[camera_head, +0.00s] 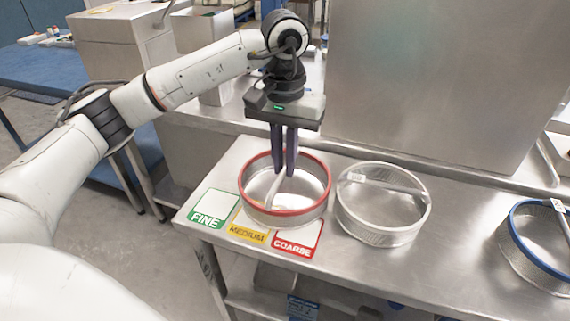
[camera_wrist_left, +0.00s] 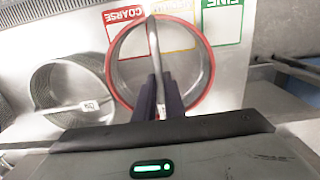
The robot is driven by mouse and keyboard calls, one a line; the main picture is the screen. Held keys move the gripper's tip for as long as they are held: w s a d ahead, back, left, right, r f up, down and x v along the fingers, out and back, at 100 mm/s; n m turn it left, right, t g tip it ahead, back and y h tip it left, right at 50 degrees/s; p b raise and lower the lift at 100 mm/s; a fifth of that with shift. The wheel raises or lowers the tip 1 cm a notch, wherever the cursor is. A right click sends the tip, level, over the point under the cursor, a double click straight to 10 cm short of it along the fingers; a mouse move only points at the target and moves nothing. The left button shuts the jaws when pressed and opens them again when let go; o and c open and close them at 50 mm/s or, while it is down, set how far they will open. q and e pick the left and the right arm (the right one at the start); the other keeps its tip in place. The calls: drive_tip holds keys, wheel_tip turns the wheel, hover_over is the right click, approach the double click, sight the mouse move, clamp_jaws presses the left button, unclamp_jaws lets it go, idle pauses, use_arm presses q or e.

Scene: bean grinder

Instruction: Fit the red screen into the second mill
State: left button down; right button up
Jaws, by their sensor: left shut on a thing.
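The red screen (camera_head: 247,205) is a round sieve with a red rim and a pale bar across its middle. It is on or just above the steel bench, behind the grade cards; I cannot tell if it touches the bench. My left gripper (camera_head: 284,170) points straight down into it, fingers shut on the bar. The left wrist view shows the same fingers (camera_wrist_left: 160,108) on the bar, inside the red rim (camera_wrist_left: 205,95). The fingertips partly hide the bar. I cannot pick out the second mill with certainty. My right gripper is not in view.
A plain grey screen (camera_head: 383,236) stands close to the right. A blue-rimmed screen (camera_head: 512,245) is at the far right. Green FINE (camera_head: 212,207), yellow MEDIUM (camera_head: 247,231) and red COARSE (camera_head: 298,243) cards lie at the bench's front left. A large steel panel (camera_head: 430,80) rises behind.

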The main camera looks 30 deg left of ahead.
use_arm(q)
drive_tip(key=shift+f, duration=0.45)
drive_tip(key=shift+f, duration=0.2)
drive_tip(key=c, duration=1.8)
unclamp_jaws()
drive_tip(key=shift+c, duration=0.2)
drive_tip(key=shift+r, duration=0.1)
